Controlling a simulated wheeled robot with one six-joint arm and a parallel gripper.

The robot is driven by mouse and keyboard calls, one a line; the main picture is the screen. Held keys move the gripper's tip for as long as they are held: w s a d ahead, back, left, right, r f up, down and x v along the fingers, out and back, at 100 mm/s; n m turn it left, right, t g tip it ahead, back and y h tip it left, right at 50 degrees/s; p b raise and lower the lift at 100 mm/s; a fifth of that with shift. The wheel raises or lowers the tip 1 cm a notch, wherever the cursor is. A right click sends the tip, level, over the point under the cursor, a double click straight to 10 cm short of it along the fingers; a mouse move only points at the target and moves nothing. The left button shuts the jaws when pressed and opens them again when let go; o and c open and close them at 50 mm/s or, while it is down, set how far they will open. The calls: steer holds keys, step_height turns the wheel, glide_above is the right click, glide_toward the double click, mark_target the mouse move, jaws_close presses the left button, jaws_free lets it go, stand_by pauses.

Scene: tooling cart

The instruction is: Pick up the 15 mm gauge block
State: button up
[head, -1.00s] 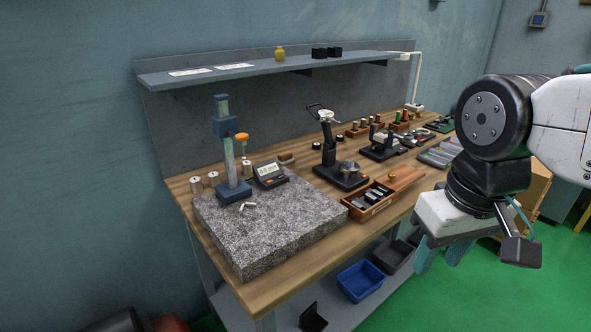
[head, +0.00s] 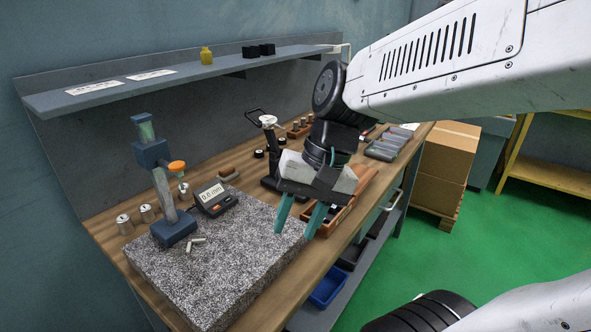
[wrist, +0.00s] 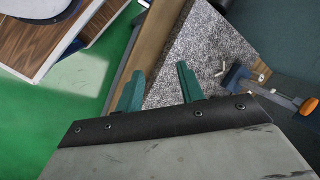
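My gripper (head: 294,232) is open and empty, fingers pointing down, in front of the wooden block box and by the right edge of the granite plate (head: 190,285) in the head view. Its two teal fingers stand apart in the wrist view (wrist: 160,68). Small pale metal pieces (head: 197,240) lie on the granite near the blue stand; they also show in the wrist view (wrist: 220,70). The wooden box (head: 338,221) is mostly hidden behind my gripper, with its blocks. I cannot read which piece is the 15 mm gauge block.
A blue comparator stand (head: 165,190) with an orange knob and a digital readout (head: 214,198) are on the granite. Metal cylinders (head: 124,224) stand to the left. A black gauge stand (head: 270,150) is behind my gripper. A blue bin (head: 328,287) sits below the bench.

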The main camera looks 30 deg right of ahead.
steer(key=w+d+f+m+t+y, duration=0.25)
steer(key=w+d+m, duration=0.25)
steer(key=w+m, duration=0.25)
steer(key=w+d+f+m+t+y, duration=0.1)
steer(key=w+d+m+t+y, duration=0.1)
steer(key=w+d+m+t, duration=0.4)
steer(key=w+d+f+m+t+h, duration=0.1)
steer(key=w+d+f+m, duration=0.1)
steer(key=d+m, duration=0.2)
steer(key=w+d+f+m+t+h, duration=0.1)
steer(key=w+d+f+m, duration=0.1)
steer(key=w+d+m, duration=0.1)
steer(key=w+d+f+m+t+h, duration=0.1)
steer(key=w+d+m+h, duration=0.1)
steer(key=d+m, duration=0.4)
steer(key=shift+w+d+f, duration=0.25)
steer(key=shift+d+f, duration=0.15)
steer(key=shift+d, duration=0.3)
steer(key=shift+w+d+f, duration=0.1)
steer(key=shift+w+f, duration=0.1)
steer(key=shift+w, duration=0.05)
steer(key=shift+t, duration=0.25)
steer(key=x, duration=0.7)
steer(key=shift+a+r, duration=0.15)
steer(key=shift+a, duration=0.25)
steer(key=shift+c, duration=0.4)
jaws_close()
